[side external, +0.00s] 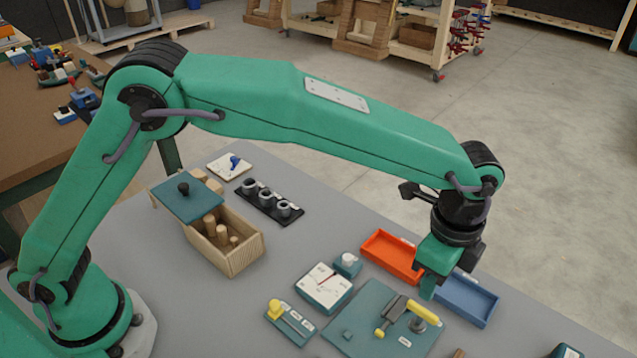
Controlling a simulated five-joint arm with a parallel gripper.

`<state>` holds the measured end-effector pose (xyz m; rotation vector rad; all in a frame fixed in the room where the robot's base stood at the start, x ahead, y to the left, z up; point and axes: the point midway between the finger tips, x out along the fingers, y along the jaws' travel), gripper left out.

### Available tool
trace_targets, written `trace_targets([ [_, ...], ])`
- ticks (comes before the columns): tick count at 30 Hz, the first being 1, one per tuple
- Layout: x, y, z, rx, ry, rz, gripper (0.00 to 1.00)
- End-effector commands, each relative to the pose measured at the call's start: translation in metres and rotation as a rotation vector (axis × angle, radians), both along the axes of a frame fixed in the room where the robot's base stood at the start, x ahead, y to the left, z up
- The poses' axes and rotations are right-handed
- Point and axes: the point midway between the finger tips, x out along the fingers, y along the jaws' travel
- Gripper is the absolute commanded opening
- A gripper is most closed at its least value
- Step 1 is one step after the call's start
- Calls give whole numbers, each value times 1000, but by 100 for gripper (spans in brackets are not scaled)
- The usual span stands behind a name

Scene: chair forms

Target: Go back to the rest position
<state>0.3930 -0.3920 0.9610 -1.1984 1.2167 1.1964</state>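My green arm reaches across the grey table (325,240) from the left, and my gripper (429,289) points down at the right. It hangs in front of the gap between the orange tray (378,252) and the blue tray (478,308), above the far edge of the teal board (350,318). The fingertips overlap in this view, so I cannot see a gap between them. I see no object held. Whether the fingertips touch anything is unclear.
A wooden box (243,262) with pegs and a partly open teal lid (180,205) stands left of centre. Behind it is a black holder (262,207) with grey rings. A dial box (335,296) and a yellow-knobbed slider (291,322) lie left of the board.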

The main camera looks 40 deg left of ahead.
Motion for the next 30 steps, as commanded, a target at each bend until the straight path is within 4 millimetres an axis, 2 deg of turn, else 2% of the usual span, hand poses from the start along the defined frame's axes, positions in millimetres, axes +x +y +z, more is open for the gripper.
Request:
trace_targets([
  [5,2,7,6,-6,-6,22,33],
  [11,9,36,29,-27,-26,114,33],
  [20,12,113,80,-81,-81,359,33],
  [30,-9,202,122,-148,-147,650,33],
])
